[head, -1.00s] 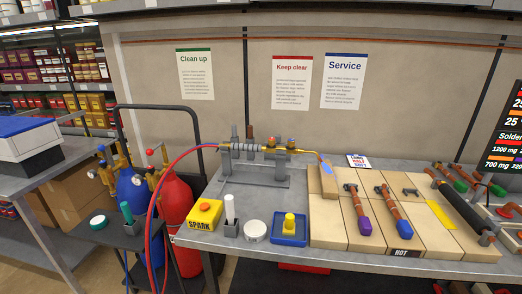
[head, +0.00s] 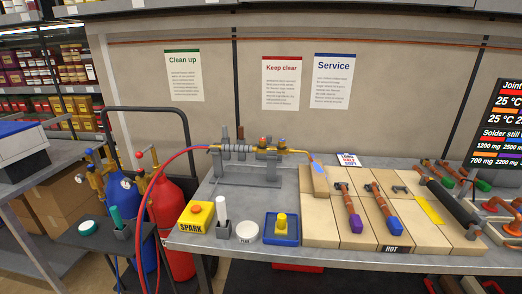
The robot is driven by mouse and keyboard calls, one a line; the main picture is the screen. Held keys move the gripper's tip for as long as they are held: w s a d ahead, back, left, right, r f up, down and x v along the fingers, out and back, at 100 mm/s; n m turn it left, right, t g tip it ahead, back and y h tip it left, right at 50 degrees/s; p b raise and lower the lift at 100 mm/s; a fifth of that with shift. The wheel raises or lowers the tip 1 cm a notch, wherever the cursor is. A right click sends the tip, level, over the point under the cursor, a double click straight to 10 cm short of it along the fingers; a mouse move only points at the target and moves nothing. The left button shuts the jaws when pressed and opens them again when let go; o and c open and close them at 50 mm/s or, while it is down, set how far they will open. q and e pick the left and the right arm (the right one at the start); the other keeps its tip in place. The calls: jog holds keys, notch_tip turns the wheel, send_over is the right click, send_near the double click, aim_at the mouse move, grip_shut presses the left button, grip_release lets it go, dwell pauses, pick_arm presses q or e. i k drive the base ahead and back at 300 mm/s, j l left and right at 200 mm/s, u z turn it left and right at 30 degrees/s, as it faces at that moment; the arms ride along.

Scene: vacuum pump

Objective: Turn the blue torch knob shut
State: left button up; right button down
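The brass torch (head: 240,148) rests level on a grey stand (head: 262,172) at the back of the workbench, its tip pointing right. The small blue torch knob (head: 283,143) sits on top of the torch, to the right of a red-orange knob (head: 264,140). A red hose and a blue hose run from the torch's left end down past the bench's left edge. Whether the blue knob is open or shut cannot be told at this size. Neither of my grippers shows in the head view.
A yellow SPARK box (head: 196,219), a white tin (head: 247,232) and a blue tray (head: 282,229) stand along the bench's front left. Red (head: 178,205) and blue (head: 123,192) cylinders stand left of the bench.

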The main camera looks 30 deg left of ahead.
aim_at(282, 142)
jog(key=i+l+u, duration=0.7)
jog(key=l, duration=0.3)
